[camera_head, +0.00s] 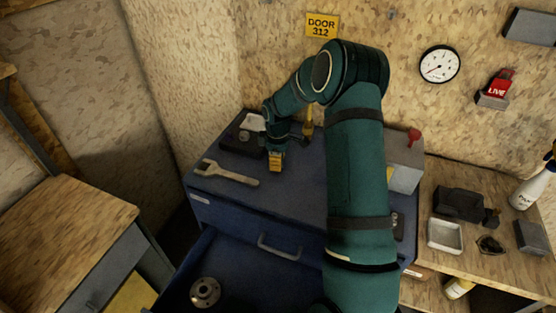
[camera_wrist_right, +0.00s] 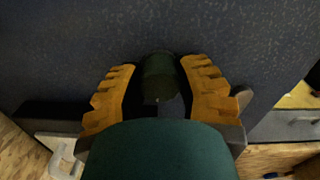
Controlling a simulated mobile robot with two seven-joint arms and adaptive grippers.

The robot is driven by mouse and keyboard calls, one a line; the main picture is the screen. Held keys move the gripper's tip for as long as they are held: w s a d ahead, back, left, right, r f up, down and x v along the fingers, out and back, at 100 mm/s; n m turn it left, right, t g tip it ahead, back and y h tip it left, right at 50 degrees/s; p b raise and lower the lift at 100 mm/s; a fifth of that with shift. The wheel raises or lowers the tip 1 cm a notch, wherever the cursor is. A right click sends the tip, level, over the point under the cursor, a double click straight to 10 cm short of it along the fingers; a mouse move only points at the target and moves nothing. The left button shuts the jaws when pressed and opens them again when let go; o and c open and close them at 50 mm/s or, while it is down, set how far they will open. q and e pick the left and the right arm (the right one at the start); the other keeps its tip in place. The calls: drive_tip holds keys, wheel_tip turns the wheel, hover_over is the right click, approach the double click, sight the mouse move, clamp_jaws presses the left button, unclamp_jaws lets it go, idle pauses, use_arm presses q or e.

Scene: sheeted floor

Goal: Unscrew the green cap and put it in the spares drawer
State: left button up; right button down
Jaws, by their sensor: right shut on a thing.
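The green cap (camera_wrist_right: 158,78) is a dark green cylinder between the orange fingers of my right gripper (camera_wrist_right: 160,92) in the right wrist view. The gripper is shut on it. In the head view my right gripper (camera_head: 276,159) is low over the back left of the blue cabinet's top (camera_head: 300,195); the cap cannot be made out there. Whether the cap still sits on a thread is hidden. An open blue drawer (camera_head: 235,262) sticks out at the cabinet's front, with a round metal part (camera_head: 205,292) inside. Its label is unreadable. My left gripper is not in view.
A wrench (camera_head: 226,173) lies on the cabinet top left of the gripper. A dark tray (camera_head: 240,138) is behind it. A grey box (camera_head: 404,178) stands at the right. A wooden bench (camera_head: 475,225) holds several small items. A wooden-topped table (camera_head: 65,222) is at the left.

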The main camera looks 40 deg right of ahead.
drive_tip(key=n+p, duration=0.1)
drive_tip(key=n, duration=0.4)
drive_tip(key=c, duration=0.6)
unclamp_jaws()
drive_tip(key=shift+c, duration=0.7)
drive_tip(key=m+b, duration=0.1)
drive_tip(key=m, duration=0.3)
drive_tip(key=shift+f, duration=0.1)
drive_tip(key=m, duration=0.5)
drive_tip(key=shift+m+b, duration=0.3)
drive_tip(key=shift+m, duration=0.1)
drive_tip(key=m, duration=0.9)
drive_tip(key=shift+m+p, duration=0.3)
